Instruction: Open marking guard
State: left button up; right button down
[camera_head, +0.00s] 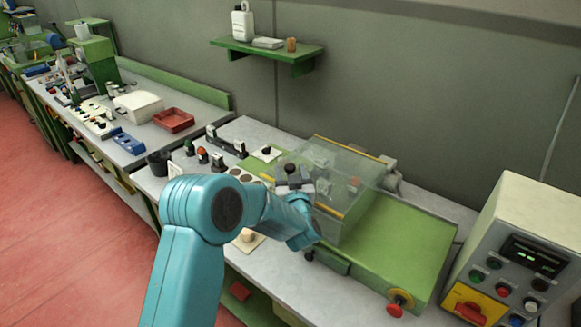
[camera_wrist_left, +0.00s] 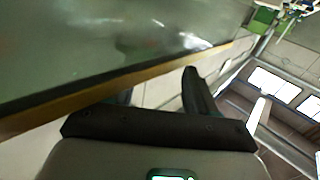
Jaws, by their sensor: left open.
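The marking guard (camera_head: 345,163) is a clear box with yellow edge strips on the green machine (camera_head: 395,235). It appears to be down over the machine bed, with parts dimly visible through it. In the left wrist view the guard's clear panel (camera_wrist_left: 95,40) fills the upper left, with its yellow edge (camera_wrist_left: 75,92) running diagonally close to my fingers. My left gripper (camera_head: 293,172) is at the guard's near left side, open. It also shows in the left wrist view (camera_wrist_left: 158,92), one finger partly hidden; I cannot tell whether it touches the edge. My right gripper is out of view.
A control box (camera_head: 518,250) with buttons stands at the right. A red knob (camera_head: 400,298) sits on the machine's front. Stamps and small parts lie left of the guard, and a red tray (camera_head: 174,120) is farther left. A green shelf (camera_head: 266,50) hangs above.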

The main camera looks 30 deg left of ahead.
aim_at(326, 199)
pick_arm(q)
jog(key=shift+w+a, duration=0.2)
jog(key=shift+w, duration=0.15)
jog(key=shift+a, duration=0.1)
jog(key=shift+c, duration=1.3)
grip_shut()
jog(key=shift+d+f, duration=0.15)
jog(key=shift+d, duration=0.25)
jog(key=d+b, duration=0.1)
jog(key=d, duration=0.2)
jog(key=d+b, duration=0.1)
jog(key=d, duration=0.3)
jog(key=d+b, duration=0.2)
jog(key=d, duration=0.2)
jog(key=shift+s+f, duration=0.1)
jog(key=shift+s, duration=0.3)
jog(key=s+d+b, duration=0.1)
jog(key=d, duration=1.2)
jog(key=shift+d+r, duration=0.2)
jog(key=shift+d, duration=0.15)
jog(key=shift+s, duration=0.1)
